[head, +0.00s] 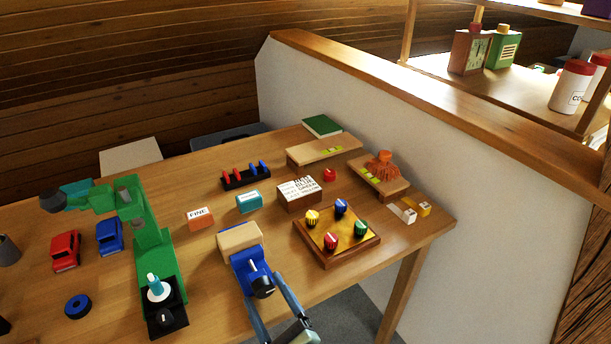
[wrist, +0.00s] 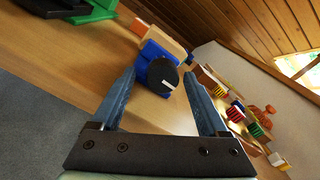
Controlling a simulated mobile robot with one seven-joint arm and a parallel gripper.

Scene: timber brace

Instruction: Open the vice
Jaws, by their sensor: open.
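The blue vice (head: 249,268) stands near the table's front edge, with a pale wooden block (head: 240,237) at its back end. A black round knob (head: 263,288) with a white mark faces the front of the vice. In the wrist view the knob (wrist: 163,74) lies ahead between my fingertips, with the blue vice body (wrist: 148,52) behind it. My gripper (head: 262,287) is open and empty, its two blue-grey fingers pointing at the knob from the front. It also shows in the wrist view (wrist: 160,76). I see no finger clearly touching the knob.
A green machine (head: 155,255) with a black base stands left of the vice. A wooden board with coloured knobs (head: 360,252) stands to the right. An orange FINE block (head: 201,219) and a teal block (head: 249,201) lie behind. A low wall (head: 420,130) bounds the table.

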